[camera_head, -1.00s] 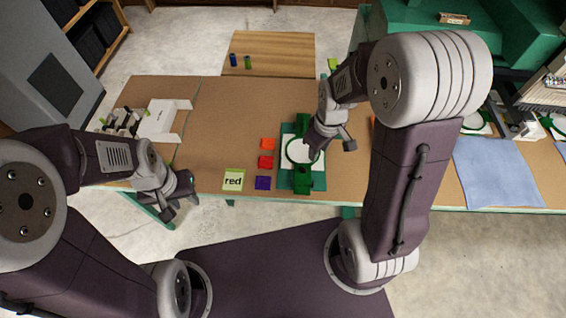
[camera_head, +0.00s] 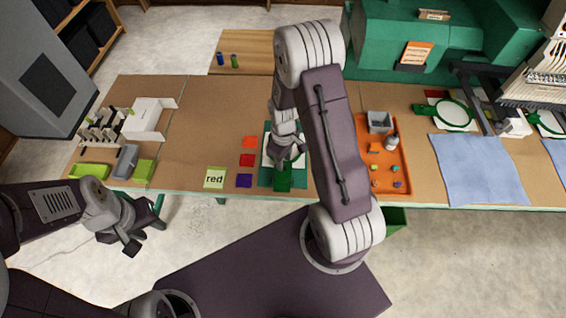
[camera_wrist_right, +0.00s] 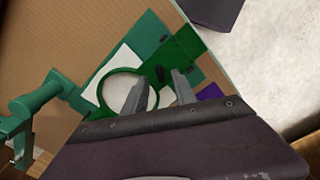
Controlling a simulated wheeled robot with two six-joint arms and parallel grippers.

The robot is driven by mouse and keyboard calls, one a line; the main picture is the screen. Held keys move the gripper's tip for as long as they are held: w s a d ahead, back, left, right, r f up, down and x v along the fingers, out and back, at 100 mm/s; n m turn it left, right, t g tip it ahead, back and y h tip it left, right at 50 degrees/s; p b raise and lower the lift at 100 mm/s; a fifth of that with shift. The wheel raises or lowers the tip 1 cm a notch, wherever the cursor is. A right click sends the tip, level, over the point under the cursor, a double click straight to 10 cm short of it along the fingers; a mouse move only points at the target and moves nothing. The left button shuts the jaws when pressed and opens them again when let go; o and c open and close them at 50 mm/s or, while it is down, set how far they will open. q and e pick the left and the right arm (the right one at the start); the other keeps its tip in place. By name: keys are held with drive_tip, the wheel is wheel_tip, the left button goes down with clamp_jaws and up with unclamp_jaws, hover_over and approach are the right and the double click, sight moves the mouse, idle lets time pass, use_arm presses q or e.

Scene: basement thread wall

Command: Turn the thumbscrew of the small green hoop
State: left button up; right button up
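The small green hoop (camera_wrist_right: 103,92) lies over a white patch on a teal board (camera_wrist_right: 146,38) in the right wrist view. In the head view the hoop is mostly hidden by my right gripper (camera_head: 287,158), which points down over the board. In the right wrist view my right gripper (camera_wrist_right: 162,84) has its fingers apart, with nothing visibly held between them. A small dark green piece (camera_wrist_right: 160,73) sits at the hoop's edge near the fingertips; I cannot tell whether it is the thumbscrew. My left gripper (camera_head: 145,236) is off the table's front edge, open and empty.
Orange, red and purple squares (camera_head: 244,181) and a "red" card (camera_head: 215,178) lie left of the board. An orange tray (camera_head: 395,188) with small items is to the right, beside a blue cloth (camera_head: 480,168). Bins (camera_head: 145,170) stand at the left.

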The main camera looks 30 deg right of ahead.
drive_tip(key=shift+w+f, duration=0.1)
drive_tip(key=shift+f, duration=1.25)
clamp_jaws()
drive_tip(key=shift+m, duration=0.3)
drive_tip(key=m, duration=1.1)
drive_tip(key=shift+p, duration=0.35)
drive_tip(key=shift+m, duration=0.4)
unclamp_jaws()
